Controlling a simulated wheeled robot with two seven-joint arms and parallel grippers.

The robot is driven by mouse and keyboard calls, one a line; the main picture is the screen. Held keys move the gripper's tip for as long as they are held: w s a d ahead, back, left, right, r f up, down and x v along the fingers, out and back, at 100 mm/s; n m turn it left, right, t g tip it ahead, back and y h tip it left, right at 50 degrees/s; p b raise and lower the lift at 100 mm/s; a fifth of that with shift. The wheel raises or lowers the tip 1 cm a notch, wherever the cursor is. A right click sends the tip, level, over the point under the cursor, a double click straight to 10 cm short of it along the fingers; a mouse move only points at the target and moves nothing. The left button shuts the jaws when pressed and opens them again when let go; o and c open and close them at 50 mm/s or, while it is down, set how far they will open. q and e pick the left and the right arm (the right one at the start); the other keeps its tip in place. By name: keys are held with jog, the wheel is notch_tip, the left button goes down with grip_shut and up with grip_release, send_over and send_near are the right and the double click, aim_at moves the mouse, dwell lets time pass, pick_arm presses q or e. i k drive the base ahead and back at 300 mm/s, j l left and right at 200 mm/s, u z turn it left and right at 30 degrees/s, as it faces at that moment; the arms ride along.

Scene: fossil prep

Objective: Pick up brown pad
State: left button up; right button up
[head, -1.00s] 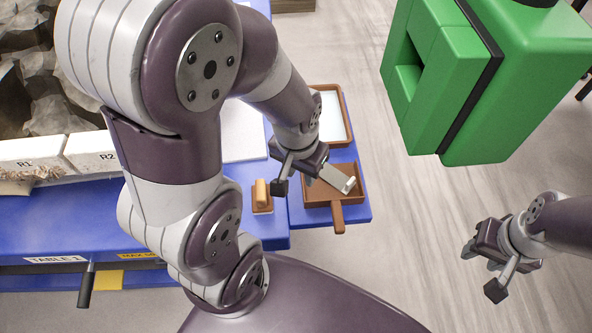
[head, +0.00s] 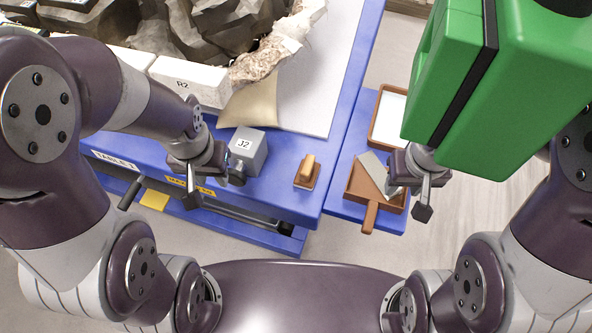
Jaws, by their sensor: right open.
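A tan-brown pad (head: 252,104) lies near the front edge of the blue table, against the white block marked R2 and the rough pale fossil jacket. Its right part rests by the white sheet. My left gripper (head: 213,188) is below and left of the pad, over the table's front edge beside a grey block marked J2 (head: 248,152). Its fingers look apart, with nothing seen between them. My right gripper (head: 408,200) is open over the right side of the brown dustpan (head: 362,180), apart from the pad.
A wooden-handled brown block (head: 307,174) stands on the blue table (head: 285,197) right of J2. A brown-rimmed tray (head: 387,118) sits behind the dustpan on a small blue stand. A large green body (head: 500,85) blocks the upper right.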

aim_at(306, 176)
jog(key=l+u, duration=0.1)
jog(key=l, duration=0.3)
jog(key=k+l+u, duration=0.1)
jog(key=l, duration=0.25)
jog(key=k+l+u, duration=0.15)
jog(key=l, duration=0.25)
jog(key=l+u, duration=0.1)
jog(key=l, duration=0.25)
jog(key=k+l+u, duration=0.1)
jog(key=l, duration=0.25)
jog(key=i+l+u, duration=0.1)
jog(key=i+l, duration=0.2)
jog(key=i+l+u, duration=0.15)
jog(key=l, duration=0.35)
jog(key=i, duration=0.1)
